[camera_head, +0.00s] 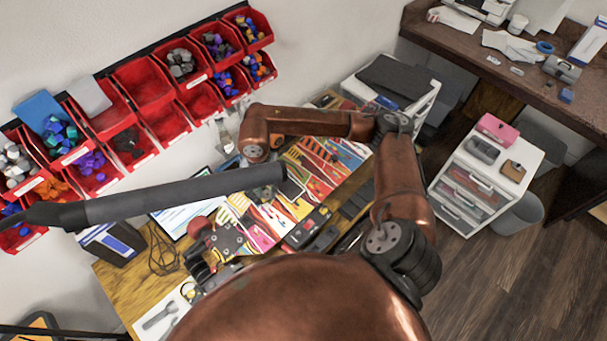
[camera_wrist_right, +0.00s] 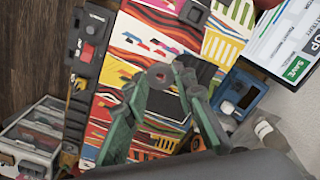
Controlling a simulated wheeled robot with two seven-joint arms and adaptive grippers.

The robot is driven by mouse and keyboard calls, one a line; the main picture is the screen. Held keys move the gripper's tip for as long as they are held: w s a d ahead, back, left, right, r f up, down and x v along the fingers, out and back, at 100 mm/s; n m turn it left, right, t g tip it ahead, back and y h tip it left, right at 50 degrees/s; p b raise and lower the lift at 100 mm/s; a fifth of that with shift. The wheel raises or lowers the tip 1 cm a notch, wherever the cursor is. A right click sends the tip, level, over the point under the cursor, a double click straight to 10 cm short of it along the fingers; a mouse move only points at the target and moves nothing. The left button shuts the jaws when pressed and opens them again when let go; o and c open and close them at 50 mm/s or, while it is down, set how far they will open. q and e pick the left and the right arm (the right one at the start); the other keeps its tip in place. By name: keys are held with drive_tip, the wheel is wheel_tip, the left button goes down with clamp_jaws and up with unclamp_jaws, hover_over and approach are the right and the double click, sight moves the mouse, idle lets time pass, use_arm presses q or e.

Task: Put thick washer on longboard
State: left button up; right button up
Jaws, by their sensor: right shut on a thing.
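My right gripper (camera_wrist_right: 162,76) shows its green fingers in the right wrist view. They are shut on a small grey ring, the thick washer (camera_wrist_right: 160,73), at their tips. The longboard (camera_wrist_right: 122,55), with a bright striped pattern, lies below the fingers. I cannot tell the gap between washer and board. In the head view the longboard (camera_head: 265,220) lies on the workbench, partly covered by my right arm and a dark grey bar. The right fingertips and washer cannot be made out there. My left gripper is not in view.
The dark grey bar (camera_head: 180,195) crosses above the bench (camera_head: 120,285). Red bins (camera_head: 145,85) line the wall. A dark tool (camera_wrist_right: 85,50) and a blue device (camera_wrist_right: 238,92) flank the board.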

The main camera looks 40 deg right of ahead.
drive_tip(key=d+m+p, duration=0.2)
drive_tip(key=d+m, duration=0.1)
drive_tip(key=m, duration=0.2)
drive_tip(key=m+p, duration=0.6)
drive_tip(key=m, duration=1)
approach(301, 193)
use_arm(q)
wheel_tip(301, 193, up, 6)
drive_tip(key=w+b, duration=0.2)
drive_tip(key=b, duration=0.1)
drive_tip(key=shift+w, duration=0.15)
use_arm(e)
drive_tip(key=shift+f, duration=2.65)
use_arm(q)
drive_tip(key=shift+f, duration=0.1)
use_arm(e)
drive_tip(key=shift+f, duration=0.1)
use_arm(q)
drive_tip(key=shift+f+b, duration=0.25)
drive_tip(key=shift+b, duration=0.15)
use_arm(e)
drive_tip(key=shift+f, duration=0.2)
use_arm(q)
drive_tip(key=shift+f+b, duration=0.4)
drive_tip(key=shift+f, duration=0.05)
use_arm(e)
drive_tip(key=shift+f, duration=0.35)
